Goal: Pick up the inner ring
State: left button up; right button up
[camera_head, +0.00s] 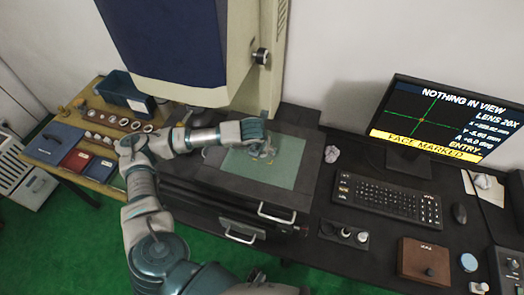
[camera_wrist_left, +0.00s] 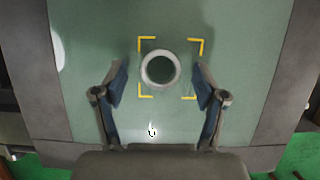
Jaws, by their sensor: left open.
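A pale metal ring (camera_wrist_left: 144,70) lies flat on the green glass stage plate (camera_wrist_left: 100,30), inside yellow corner marks (camera_wrist_left: 147,39). In the wrist view my left gripper (camera_wrist_left: 160,75) is open, its two blue-padded fingers on either side of the ring with gaps to both. In the head view my left gripper (camera_head: 265,150) is over the green plate (camera_head: 240,170), under the machine's column. There the gripper largely hides the ring. My right gripper is not in view.
A wooden side table (camera_head: 97,104) at left holds several rings, a dark bin (camera_head: 122,92) and coloured trays (camera_head: 52,144). A keyboard (camera_head: 388,198), a mouse (camera_head: 459,213) and a monitor (camera_head: 443,112) reading "NOTHING IN VIEW" stand at right. The machine head (camera_head: 165,40) overhangs behind my arm.

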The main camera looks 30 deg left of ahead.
pick_arm(q)
jog(key=c, duration=1.4)
jog(key=shift+o, duration=0.2)
jog(key=shift+r, duration=0.1)
